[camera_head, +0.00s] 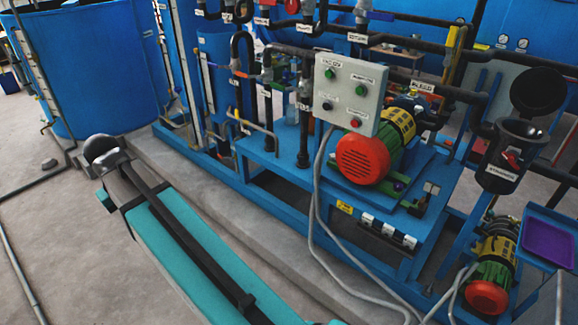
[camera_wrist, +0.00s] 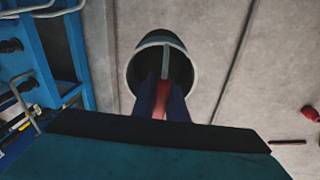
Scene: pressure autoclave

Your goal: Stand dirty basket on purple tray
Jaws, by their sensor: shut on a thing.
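My gripper (camera_wrist: 163,88) is shut on the dirty basket (camera_wrist: 134,78), a round grey cup with a dark inside and a bar across its mouth. A red part shows between the dark blue fingers. In the head view the basket (camera_head: 101,147) is at the far end of my teal arm, at upper left, held above the concrete floor. Its underside and any contents are hidden. The purple tray (camera_head: 549,244) lies at the right edge of the head view, inside a blue rim, far from my gripper. Its visible surface is bare.
The blue pump skid (camera_head: 290,198), a red-ended motor (camera_head: 362,158) and grey hoses lie between basket and tray. Floor around the basket is open.

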